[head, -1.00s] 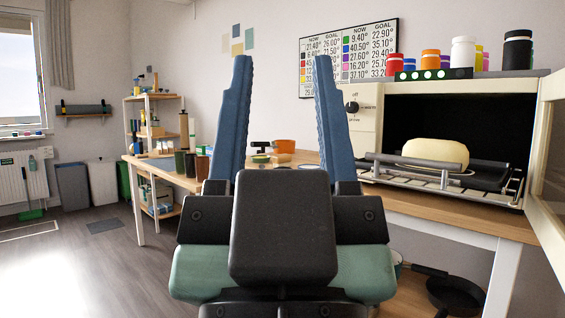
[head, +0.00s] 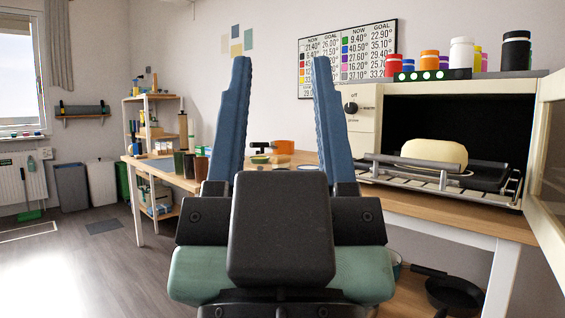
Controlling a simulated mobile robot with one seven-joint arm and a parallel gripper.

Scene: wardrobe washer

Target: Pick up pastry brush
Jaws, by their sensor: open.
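My gripper (head: 283,65) is in the middle of the head view, with its two blue fingers pointing up and wide apart. Nothing is between the fingers. I cannot make out a pastry brush in this view. Small items lie on the wooden table (head: 405,203) behind the gripper, and the gripper hides part of the tabletop.
An open oven (head: 368,125) stands on the table at right, with a pale loaf (head: 434,153) on its rack. Its open door (head: 552,150) is at the right edge. Jars stand on top. An orange bowl (head: 285,147) and dark cups (head: 181,164) are farther back.

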